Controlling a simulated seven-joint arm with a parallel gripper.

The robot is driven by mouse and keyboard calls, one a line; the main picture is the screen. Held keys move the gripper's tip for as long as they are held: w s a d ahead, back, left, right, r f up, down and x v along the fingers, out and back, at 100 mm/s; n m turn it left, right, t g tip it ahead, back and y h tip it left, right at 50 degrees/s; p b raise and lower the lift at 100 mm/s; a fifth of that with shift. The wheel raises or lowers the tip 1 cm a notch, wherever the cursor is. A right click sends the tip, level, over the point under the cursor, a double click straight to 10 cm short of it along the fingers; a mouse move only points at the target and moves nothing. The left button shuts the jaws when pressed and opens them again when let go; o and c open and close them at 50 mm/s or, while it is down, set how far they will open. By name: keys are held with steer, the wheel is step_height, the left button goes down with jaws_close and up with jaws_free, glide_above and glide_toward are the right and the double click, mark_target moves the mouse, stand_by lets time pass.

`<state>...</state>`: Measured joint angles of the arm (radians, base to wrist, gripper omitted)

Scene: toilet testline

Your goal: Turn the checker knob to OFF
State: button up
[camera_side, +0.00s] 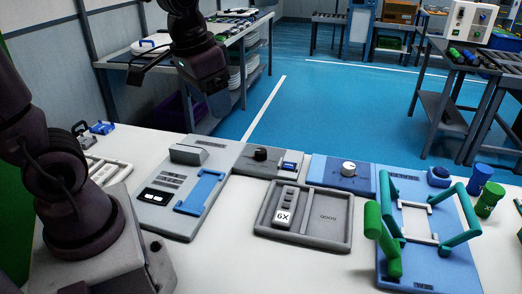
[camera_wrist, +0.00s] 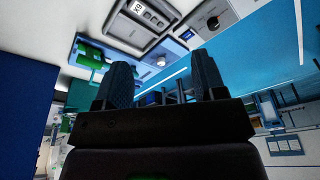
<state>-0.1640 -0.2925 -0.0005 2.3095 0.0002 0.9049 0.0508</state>
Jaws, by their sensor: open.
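Two knobs stand at the back of the table. A black knob (camera_side: 260,153) sits on a grey panel (camera_side: 240,165) beside a small blue part (camera_side: 290,164). A white knob (camera_side: 348,168) sits on a blue panel (camera_side: 325,172). I cannot read which is the checker knob, nor any OFF mark. My gripper (camera_wrist: 163,78) is open and empty, raised above and apart from both knobs. In the side view its fingers are hard to make out.
A grey tray (camera_side: 343,245) holds a grey block marked 6X (camera_side: 284,214). A grey device with a blue frame (camera_side: 202,190) stands left. A blue board with green bars (camera_side: 440,265) and green and blue cylinders (camera_side: 490,200) stand right. The air around my gripper is clear.

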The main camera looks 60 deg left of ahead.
steer(key=w+a+f+m+g, duration=0.2)
steer(key=w+a+f+m, duration=0.1)
steer(key=w+a+f, duration=0.6)
steer(key=m, duration=1.3)
glide_above(261, 150)
step_height(261, 150, down, 7)
steer(key=shift+g, duration=0.3)
step_height(261, 150, down, 13)
steer(key=shift+r, duration=0.2)
steer(key=shift+d, duration=0.1)
steer(key=c, duration=0.9)
